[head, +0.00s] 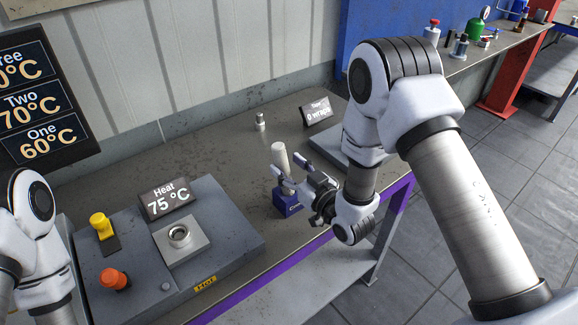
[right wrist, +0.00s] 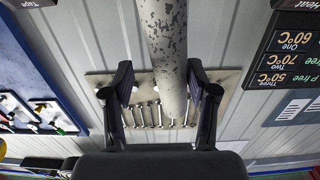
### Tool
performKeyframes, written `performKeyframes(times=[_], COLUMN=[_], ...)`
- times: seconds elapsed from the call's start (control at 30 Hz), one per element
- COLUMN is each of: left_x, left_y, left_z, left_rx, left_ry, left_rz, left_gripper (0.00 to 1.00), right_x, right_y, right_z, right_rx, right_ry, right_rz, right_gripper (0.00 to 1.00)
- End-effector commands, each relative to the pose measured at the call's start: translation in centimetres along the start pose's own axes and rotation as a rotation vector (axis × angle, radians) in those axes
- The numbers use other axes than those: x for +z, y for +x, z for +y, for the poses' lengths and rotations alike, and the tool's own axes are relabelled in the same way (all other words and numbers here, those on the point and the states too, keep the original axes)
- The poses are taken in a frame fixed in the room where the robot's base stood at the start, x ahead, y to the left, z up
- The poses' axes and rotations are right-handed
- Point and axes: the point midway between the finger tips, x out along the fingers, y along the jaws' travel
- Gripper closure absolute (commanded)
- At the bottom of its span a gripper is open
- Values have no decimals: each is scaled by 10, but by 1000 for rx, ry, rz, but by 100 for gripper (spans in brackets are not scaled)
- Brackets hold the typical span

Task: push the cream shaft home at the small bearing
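The cream shaft (head: 279,155) stands nearly upright above a small blue block (head: 291,207) near the front edge of the bench. Its lower part is partly hidden by my right gripper (head: 291,178). In the right wrist view the speckled pale shaft (right wrist: 166,50) runs between the two spread fingers, with a visible gap on its left side. My right gripper is open around the shaft. A metal ring (head: 179,236), perhaps a bearing, sits on the square plate of the heater; I cannot tell whether it is the small one. My left gripper is out of view.
The grey heater box (head: 228,225) has a yellow knob (head: 101,224), an orange knob (head: 113,278) and a sign reading 75 °C (head: 167,199). A small metal cylinder (head: 260,122) and a "0 wraps" sign (head: 318,111) stand farther back. The bench between them is clear.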

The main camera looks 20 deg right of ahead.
Motion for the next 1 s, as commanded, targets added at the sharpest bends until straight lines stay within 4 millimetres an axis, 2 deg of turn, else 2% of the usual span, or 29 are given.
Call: performKeyframes(times=[0.3, 0.4, 0.47, 0.67, 0.77, 0.87, 1.0], left_x=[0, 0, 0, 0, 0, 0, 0], left_y=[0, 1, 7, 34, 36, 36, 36], left_z=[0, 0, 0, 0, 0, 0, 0], left_rx=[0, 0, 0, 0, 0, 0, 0], left_ry=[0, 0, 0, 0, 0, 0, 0], left_rz=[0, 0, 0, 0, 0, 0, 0], left_gripper=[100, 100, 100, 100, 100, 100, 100], right_x=[0, 5, 6, 16, 13, 11, 9], right_y=[0, 0, -9, -51, -68, -77, -78], right_z=[0, 0, 1, 1, 1, 0, 0], right_rx=[0, 0, 2, 4, 3, 2, 0], right_ry=[0, 0, 0, 4, 2, 1, -1], right_rz=[1, 1, 1, 0, 0, 1, 3], right_gripper=[44, 44, 44, 44, 44, 44, 44])
